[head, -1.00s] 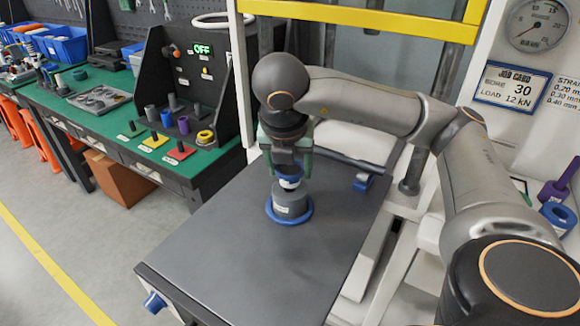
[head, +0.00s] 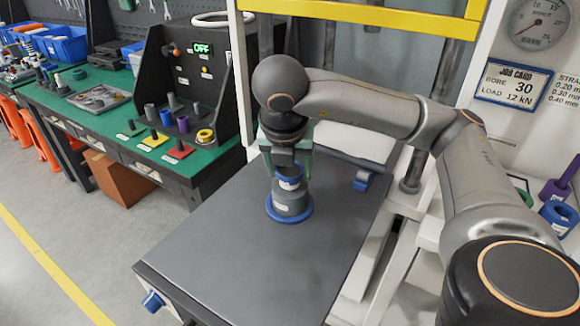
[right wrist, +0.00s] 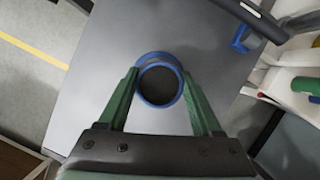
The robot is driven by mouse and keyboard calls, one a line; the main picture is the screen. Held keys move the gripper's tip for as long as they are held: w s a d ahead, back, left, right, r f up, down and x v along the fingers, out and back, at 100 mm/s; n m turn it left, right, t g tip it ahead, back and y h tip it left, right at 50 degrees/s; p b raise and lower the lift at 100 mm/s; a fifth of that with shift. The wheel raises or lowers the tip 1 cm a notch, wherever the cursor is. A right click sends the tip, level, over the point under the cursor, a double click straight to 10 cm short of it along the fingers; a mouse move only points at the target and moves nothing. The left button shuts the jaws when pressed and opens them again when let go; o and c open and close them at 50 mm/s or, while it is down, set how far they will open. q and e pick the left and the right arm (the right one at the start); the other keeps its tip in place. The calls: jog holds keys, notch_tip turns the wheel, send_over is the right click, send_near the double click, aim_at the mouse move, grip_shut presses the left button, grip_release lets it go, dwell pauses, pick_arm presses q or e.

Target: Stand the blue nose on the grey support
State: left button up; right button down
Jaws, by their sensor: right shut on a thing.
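The blue nose (head: 289,172) is a short blue cylinder with a pale label. My right gripper (head: 288,165) is shut on it from both sides, fingers pointing down. The grey support (head: 293,201) is a grey cylinder directly under the nose, upright on the dark table. In the head view the nose looks in line with the support, at its top; I cannot tell whether they touch. In the right wrist view the nose's round blue rim (right wrist: 160,103) shows between the green fingers (right wrist: 160,80), with a dark opening. My left gripper is not in view.
A blue ring (head: 290,217) surrounds the support's foot. The dark table top (head: 235,245) is otherwise largely clear. A green bench (head: 130,145) with several coloured pieces stands at left. A yellow-topped frame (head: 360,14) rises behind. Purple and blue parts (head: 559,212) lie at far right.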

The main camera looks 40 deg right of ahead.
jog(key=shift+f, duration=0.15)
dwell(0.4)
jog(key=shift+c, duration=1.9)
grip_release()
jog(key=o, duration=0.4)
notch_tip(320, 180, up, 8)
jog(key=p, duration=0.7)
jog(key=shift+f+p, duration=0.1)
jog(key=shift+p, duration=0.2)
jog(key=shift+f, duration=0.15)
